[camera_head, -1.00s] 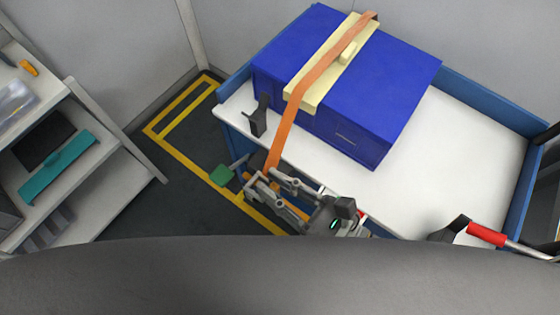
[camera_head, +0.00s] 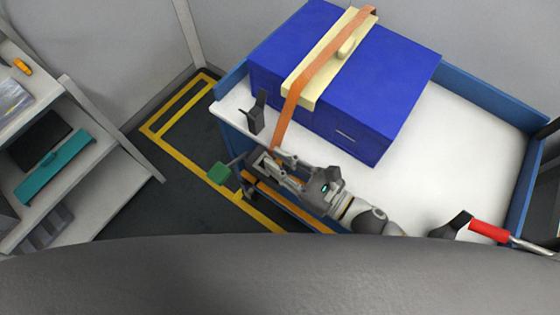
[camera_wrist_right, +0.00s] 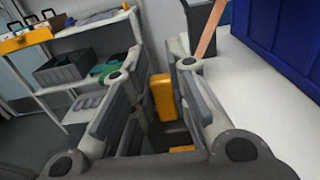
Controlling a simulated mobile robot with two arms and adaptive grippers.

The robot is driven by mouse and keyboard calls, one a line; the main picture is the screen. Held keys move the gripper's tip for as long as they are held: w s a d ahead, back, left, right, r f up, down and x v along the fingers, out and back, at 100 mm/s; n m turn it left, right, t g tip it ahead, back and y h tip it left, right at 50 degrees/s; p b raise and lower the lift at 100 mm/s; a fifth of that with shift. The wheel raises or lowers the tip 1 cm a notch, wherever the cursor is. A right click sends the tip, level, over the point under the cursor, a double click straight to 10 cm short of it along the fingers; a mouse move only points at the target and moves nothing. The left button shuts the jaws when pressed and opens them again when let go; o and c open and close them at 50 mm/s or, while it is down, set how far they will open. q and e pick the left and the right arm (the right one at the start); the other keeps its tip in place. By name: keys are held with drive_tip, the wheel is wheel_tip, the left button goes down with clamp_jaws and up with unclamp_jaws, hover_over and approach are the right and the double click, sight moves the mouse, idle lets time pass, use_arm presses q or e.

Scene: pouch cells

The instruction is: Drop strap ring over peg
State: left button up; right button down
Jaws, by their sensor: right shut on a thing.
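An orange-brown strap (camera_head: 283,120) runs over a cream bar on the blue case (camera_head: 350,85) and hangs past the table's near edge. My right gripper (camera_head: 270,161) is shut on the strap's lower end, just outside that edge. The ring is too small and too covered by the fingers to make out. In the right wrist view the strap (camera_wrist_right: 207,38) comes down behind one finger of the gripper (camera_wrist_right: 180,55). A black upright bracket (camera_head: 257,117) stands at the table corner, close to the strap; I cannot tell whether it bears the peg. My left gripper is not seen.
The white table top (camera_head: 430,150) is bare right of the case, with a blue rim behind. A green pad on an arm (camera_head: 219,173) juts from the table's left side. A red-gripped handle (camera_head: 488,231) is at right. Shelves (camera_head: 85,185) stand at left.

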drive_tip(key=shift+f, duration=0.25)
drive_tip(key=c, duration=1.4)
unclamp_jaws()
drive_tip(key=shift+r, duration=0.1)
drive_tip(key=shift+r, duration=0.1)
drive_tip(key=shift+r, duration=0.1)
drive_tip(key=shift+b+v, duration=1.5)
drive_tip(key=shift+v, duration=4.5)
